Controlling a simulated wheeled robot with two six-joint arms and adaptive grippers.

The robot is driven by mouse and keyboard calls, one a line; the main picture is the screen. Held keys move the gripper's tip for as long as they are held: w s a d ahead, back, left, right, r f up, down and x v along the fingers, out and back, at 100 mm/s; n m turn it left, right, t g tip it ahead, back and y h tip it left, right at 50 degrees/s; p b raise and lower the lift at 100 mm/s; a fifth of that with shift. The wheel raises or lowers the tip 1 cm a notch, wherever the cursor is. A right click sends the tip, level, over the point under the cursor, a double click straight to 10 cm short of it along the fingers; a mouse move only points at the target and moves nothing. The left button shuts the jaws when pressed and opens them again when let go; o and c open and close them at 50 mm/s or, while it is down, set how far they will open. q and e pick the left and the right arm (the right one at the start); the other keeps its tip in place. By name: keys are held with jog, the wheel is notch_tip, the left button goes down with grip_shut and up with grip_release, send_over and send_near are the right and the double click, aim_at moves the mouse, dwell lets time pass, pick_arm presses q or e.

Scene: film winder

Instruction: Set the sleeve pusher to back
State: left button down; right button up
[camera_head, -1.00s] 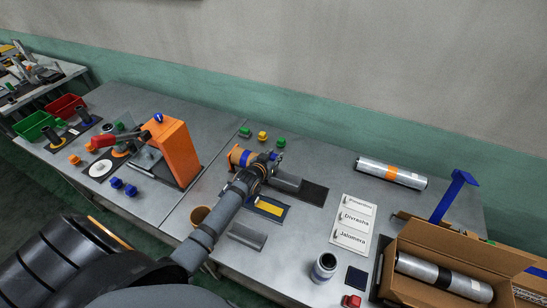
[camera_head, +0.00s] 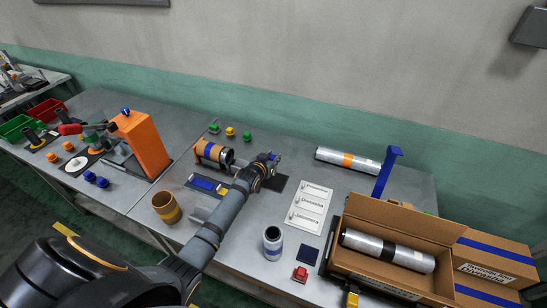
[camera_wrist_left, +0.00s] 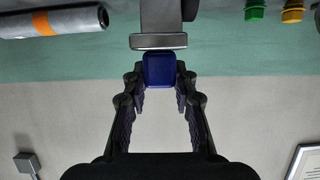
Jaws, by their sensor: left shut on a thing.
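The sleeve pusher shows in the left wrist view as a grey block (camera_wrist_left: 158,41) with a blue knob (camera_wrist_left: 160,70). My left gripper (camera_head: 273,158) is shut on the blue knob, with its fingers (camera_wrist_left: 160,84) on either side of it. In the head view the gripper and wrist hide most of the pusher. A panel with a blue bar (camera_head: 207,184) and a yellow part (camera_head: 223,191) lies in front of the drum. My right gripper is not in view.
A brown cup (camera_head: 166,207) and orange machine (camera_head: 144,146) stand left.

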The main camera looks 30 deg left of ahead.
pick_arm(q)
jog(key=shift+d+f, duration=0.1)
jog(key=c, duration=1.4)
grip_release()
jog(key=o, duration=0.4)
jog(key=shift+d, duration=0.25)
jog(key=shift+c, duration=0.2)
jog(key=shift+a, duration=0.1)
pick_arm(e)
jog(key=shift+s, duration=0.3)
pick_arm(q)
jog(key=shift+s, duration=0.35)
jog(key=v, duration=1.1)
jog(key=shift+r, duration=0.2)
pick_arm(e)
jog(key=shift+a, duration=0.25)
pick_arm(q)
jog(key=shift+s, duration=0.15)
